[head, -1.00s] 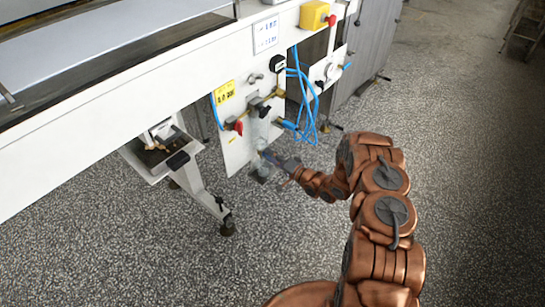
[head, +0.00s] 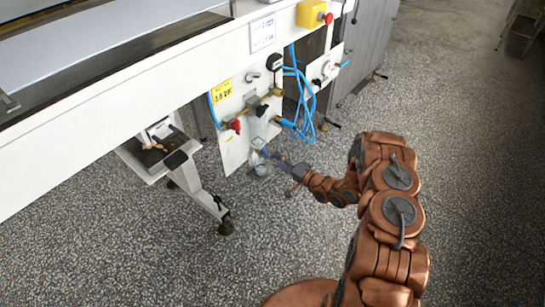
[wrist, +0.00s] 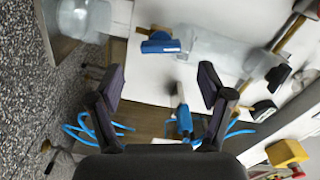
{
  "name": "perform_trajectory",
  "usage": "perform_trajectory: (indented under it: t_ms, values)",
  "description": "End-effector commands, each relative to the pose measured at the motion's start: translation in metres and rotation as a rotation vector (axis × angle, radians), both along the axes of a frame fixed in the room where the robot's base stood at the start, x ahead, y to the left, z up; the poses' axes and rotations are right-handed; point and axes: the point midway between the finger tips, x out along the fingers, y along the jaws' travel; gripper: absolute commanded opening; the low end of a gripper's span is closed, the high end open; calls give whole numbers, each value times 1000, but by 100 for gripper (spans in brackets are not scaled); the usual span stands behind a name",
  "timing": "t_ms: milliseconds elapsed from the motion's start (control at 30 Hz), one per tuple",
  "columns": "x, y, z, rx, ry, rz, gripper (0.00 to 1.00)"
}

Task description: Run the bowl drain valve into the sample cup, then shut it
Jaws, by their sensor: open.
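The drain valve's blue handle (wrist: 160,43) is in the wrist view, just beyond my fingertips and roughly in line with the gap between them. The clear bowl (wrist: 215,50) is next to it, against the white panel. A clear cup (wrist: 83,18) is at the top left, on the other side of the handle; it also shows in the head view (head: 261,169), low beside the panel. My gripper (wrist: 162,78) is open and empty, apart from the handle. Whether liquid runs, and whether the valve is open, I cannot tell.
The white panel (head: 235,150) also carries a red handle (head: 236,126) and a black handle (head: 262,110). Blue hoses (head: 308,110) hang to the right. A yellow box with a red button (head: 313,14) is above. Speckled floor is clear in front.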

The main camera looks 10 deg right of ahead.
Motion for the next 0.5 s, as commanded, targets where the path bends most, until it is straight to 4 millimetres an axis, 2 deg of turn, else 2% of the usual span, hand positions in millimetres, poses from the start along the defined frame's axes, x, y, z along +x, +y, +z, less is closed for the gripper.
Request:
perform_trajectory:
  t_ms: [33,300,500]
  values:
    - [-7,-8,0,1,0,-5,79]
    - [-41,-32,1,3,-1,-3,79]
    - [-55,-41,1,2,-1,-3,79]
